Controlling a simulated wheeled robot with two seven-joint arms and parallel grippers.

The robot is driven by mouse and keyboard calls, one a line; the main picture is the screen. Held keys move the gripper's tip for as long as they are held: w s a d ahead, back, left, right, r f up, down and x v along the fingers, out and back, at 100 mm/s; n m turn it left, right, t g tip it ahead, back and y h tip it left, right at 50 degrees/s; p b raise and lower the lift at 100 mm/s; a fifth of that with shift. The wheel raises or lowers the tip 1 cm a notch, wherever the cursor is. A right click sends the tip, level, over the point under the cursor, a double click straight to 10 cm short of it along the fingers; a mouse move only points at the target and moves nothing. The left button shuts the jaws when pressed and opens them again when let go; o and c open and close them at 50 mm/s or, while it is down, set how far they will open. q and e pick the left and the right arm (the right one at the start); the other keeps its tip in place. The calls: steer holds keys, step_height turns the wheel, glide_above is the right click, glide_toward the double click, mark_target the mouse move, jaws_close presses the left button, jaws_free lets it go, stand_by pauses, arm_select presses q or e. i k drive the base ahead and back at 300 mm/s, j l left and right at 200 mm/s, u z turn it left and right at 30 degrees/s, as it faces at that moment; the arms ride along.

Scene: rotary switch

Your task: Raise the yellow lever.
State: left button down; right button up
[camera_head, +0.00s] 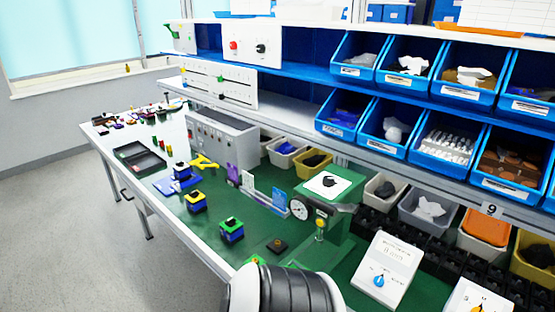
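A yellow Y-shaped piece (204,162) stands out on the green work surface left of centre, in front of the grey control box. It looks like a lever, but its pivot is too small to make out. A second small yellow part (320,225) is near the round dial gauge, at centre right. A rounded white and black part of my own arm shows at the bottom centre. Neither of my grippers is visible, and nothing of mine touches the yellow pieces.
A grey control box (221,138) stands behind the yellow piece. Colored blocks (231,230) lie in front of it. A white rotary-switch box (388,270) with a blue knob is at right. Blue shelf bins (496,161) overhang the back right. Some green surface between the blocks is bare.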

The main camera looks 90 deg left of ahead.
mark_target(202, 158)
steer(key=u, duration=3.45)
steer(key=i+j, duration=0.15)
